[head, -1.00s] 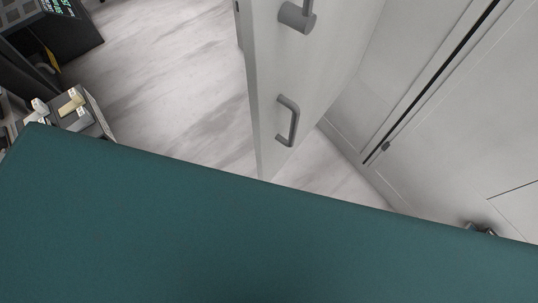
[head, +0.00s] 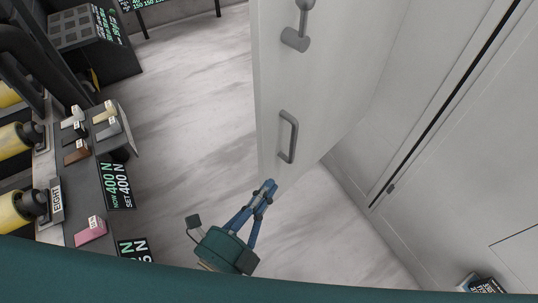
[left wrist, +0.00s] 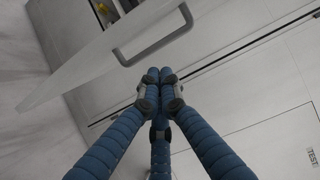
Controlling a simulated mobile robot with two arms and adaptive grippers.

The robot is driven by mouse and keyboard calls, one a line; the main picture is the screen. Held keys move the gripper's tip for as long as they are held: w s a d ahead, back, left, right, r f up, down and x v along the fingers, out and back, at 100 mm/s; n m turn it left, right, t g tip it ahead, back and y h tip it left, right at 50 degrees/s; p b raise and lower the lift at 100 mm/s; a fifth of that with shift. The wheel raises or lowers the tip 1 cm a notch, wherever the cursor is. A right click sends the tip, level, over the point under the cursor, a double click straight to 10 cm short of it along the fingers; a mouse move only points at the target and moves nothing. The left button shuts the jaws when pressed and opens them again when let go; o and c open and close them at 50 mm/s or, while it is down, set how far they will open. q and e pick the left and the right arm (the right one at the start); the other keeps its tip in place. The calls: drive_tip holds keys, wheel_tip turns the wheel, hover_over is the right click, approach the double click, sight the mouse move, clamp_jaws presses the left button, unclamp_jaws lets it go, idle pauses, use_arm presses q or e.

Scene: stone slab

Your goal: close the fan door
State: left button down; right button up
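The fan door (head: 325,90) is a white panel standing open in the head view, with a grey bar handle (head: 288,137) low on its face and a round grey knob (head: 296,38) above. My left gripper (head: 270,184) is just below the door's lower edge in the head view; its blue fingers are together with nothing visible between them. In the left wrist view the fingertips (left wrist: 160,72) are shut, just below the door's handle (left wrist: 153,40) in the picture; I cannot tell whether they touch the door. My right gripper is not in view.
A bench (head: 122,130) with coloured blocks, displays and yellow cylinders stands at the left. The pale floor (head: 195,110) between bench and door is clear.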

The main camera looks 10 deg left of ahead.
sight(271, 155)
use_arm(q)
drive_tip(key=w+p, duration=0.3)
drive_tip(key=w, duration=0.6)
drive_tip(key=shift+w+d, duration=0.15)
drive_tip(key=shift+w, duration=0.05)
